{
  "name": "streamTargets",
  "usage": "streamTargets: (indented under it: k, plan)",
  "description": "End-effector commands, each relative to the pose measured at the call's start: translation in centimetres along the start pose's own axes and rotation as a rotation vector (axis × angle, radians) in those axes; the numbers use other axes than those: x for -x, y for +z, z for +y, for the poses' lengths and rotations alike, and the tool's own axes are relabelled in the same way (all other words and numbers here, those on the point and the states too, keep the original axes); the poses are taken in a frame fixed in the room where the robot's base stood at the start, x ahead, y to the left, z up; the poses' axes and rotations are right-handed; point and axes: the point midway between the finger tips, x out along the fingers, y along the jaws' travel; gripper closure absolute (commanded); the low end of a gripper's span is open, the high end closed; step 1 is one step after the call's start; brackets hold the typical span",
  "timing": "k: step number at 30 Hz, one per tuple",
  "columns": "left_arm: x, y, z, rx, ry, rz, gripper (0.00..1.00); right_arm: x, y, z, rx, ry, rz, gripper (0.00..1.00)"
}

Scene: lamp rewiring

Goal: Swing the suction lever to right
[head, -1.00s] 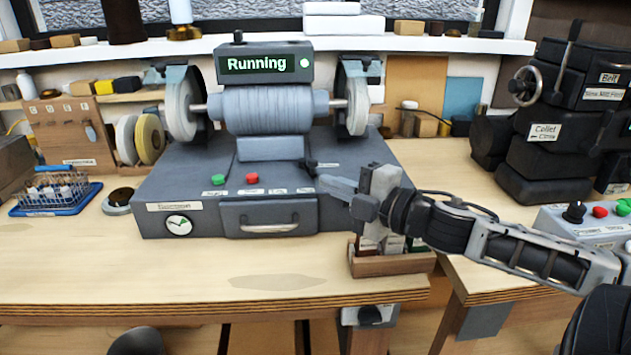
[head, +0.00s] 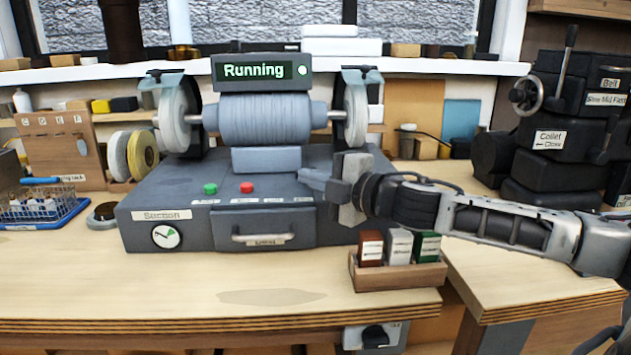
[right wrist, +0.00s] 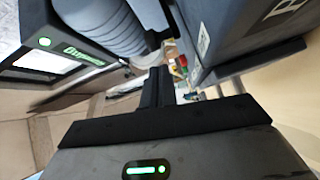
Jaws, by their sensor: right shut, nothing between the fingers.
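The grey polishing machine (head: 160,195) stands on the bench with its screen (head: 262,71) reading "Running". Its base carries a "Suction" label (head: 168,215), a round gauge (head: 167,236) with a green sector, a green button (head: 210,189) and a red button (head: 246,187). My right gripper (head: 308,180) is shut and empty over the right part of the base, right of the red button. I cannot make out the suction lever; the gripper may cover it. In the right wrist view the shut fingers (right wrist: 158,86) point between dark machine parts, with the lit screen (right wrist: 75,52) at left.
A wooden rack (head: 400,275) with small labelled boxes stands below my right forearm. A drawer handle (head: 264,237) sticks out of the machine's front. A blue wire basket (head: 42,205) is at left, a black machine (head: 555,135) at right. The front bench strip is clear.

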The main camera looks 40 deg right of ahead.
Motion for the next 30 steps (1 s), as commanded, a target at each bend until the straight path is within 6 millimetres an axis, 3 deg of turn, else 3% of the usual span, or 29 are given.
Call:
streamTargets:
  k: [5,30]
  plan:
    - [0.1,-0.1,0.0,-0.001,0.0,0.0,0.64,-0.3,1.1,0.1,0.001,0.001,0.001,1.0]
    - [0.0,-0.2,0.0,-0.003,0.0,0.009,0.64,0.0,2.4,0.3,0.0,0.002,0.001,1.0]
